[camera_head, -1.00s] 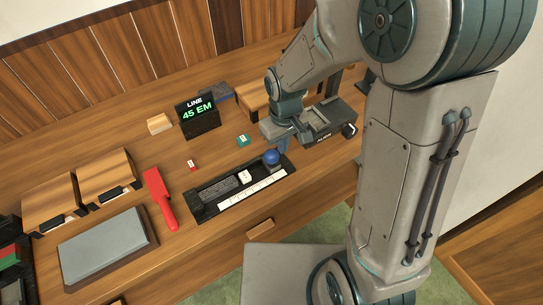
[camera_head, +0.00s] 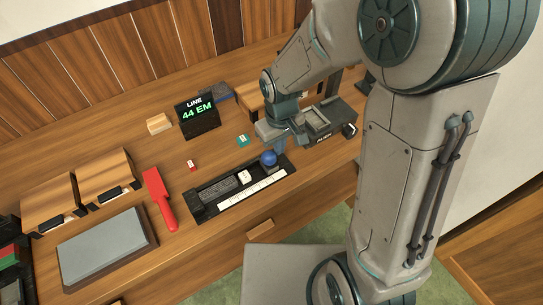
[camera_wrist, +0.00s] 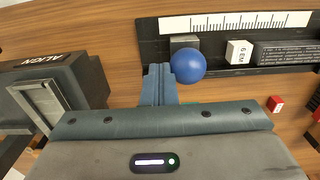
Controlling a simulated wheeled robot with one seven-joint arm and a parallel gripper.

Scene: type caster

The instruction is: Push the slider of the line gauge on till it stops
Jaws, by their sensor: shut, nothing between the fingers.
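The line gauge (camera_head: 209,204) is a black tray with a white ruler strip along its front edge. Its slider has a blue ball knob (camera_head: 269,158) near the right end; the knob also shows in the wrist view (camera_wrist: 188,66). A white block marked 6 EM (camera_wrist: 239,52) and dark type pieces (camera_wrist: 285,53) lie in the tray, with a gap between block and slider. My gripper (camera_wrist: 160,72) is shut and empty, its fingertips close beside the knob and slider; I cannot tell if they touch. The display (camera_head: 197,115) reads LINE 44 EM.
A device marked ALIGN (camera_head: 320,125) stands right of the gauge. A teal block (camera_head: 242,140) and a small red block (camera_head: 191,164) lie behind it. A red-handled tool (camera_head: 160,198) and a grey slab (camera_head: 102,249) lie to the left.

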